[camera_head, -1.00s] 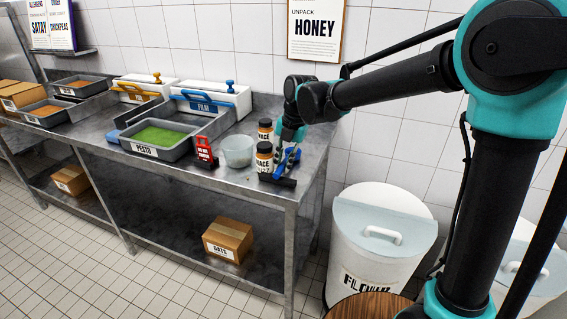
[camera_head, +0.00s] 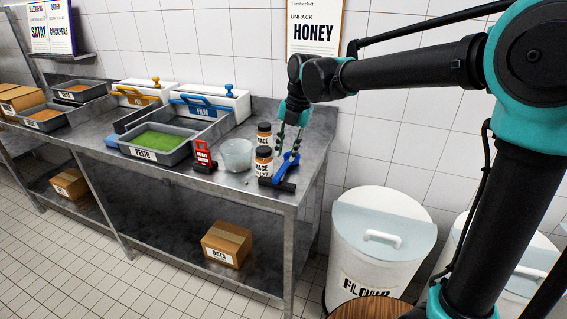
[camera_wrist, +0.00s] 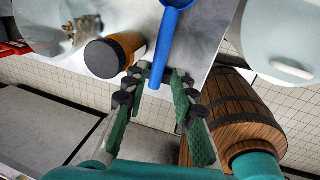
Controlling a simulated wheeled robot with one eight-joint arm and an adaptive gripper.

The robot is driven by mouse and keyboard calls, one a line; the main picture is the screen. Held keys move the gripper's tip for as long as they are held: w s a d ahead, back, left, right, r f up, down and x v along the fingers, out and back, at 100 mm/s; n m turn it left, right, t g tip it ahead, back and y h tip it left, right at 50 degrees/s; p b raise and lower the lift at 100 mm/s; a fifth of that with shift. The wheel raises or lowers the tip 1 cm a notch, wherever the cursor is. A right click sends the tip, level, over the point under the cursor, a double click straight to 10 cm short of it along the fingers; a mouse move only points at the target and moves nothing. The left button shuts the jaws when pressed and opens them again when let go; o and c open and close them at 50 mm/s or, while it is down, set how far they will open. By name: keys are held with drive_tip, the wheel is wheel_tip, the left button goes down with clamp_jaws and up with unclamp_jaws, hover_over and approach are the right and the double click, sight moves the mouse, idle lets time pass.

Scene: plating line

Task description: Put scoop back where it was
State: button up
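The blue scoop (camera_head: 285,166) stands at the black rest (camera_head: 285,186) near the right front corner of the steel table. In the wrist view the scoop's blue handle (camera_wrist: 167,45) runs down from the top edge, and its end shows between my fingers. My gripper (camera_head: 291,149) is above the scoop, pointing down. The wrist view shows the gripper (camera_wrist: 155,88) open, with clear gaps between both fingers and the handle. How the scoop's lower end sits in the rest is hard to make out.
Two brown jars (camera_head: 264,160) and a clear tub (camera_head: 237,154) stand close left of the scoop. A white flour bin (camera_head: 381,245) stands right of the table on the floor.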

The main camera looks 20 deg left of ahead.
drive_tip(key=v, duration=0.6)
drive_tip(key=d+f+m+t, duration=0.1)
drive_tip(key=d+f+m, duration=0.5)
drive_tip(key=d+m, duration=0.3)
drive_tip(key=d+f+m+t, duration=0.1)
drive_tip(key=d+f+m, duration=0.5)
drive_tip(key=d, duration=0.6)
drive_tip(key=s+d+f+m+t+h, duration=0.1)
drive_tip(key=s+d+f+m, duration=0.4)
drive_tip(key=d+m, duration=0.3)
drive_tip(key=s+d+f+m+t+h, duration=0.1)
drive_tip(key=s+d+f+m, duration=0.5)
drive_tip(key=d+m, duration=0.3)
drive_tip(key=f+m, duration=0.1)
drive_tip(key=m, duration=0.2)
drive_tip(key=shift+s+d+f, duration=0.2)
drive_tip(key=shift+s+d, duration=0.05)
drive_tip(key=shift+d, duration=0.1)
drive_tip(key=shift+d, duration=0.1)
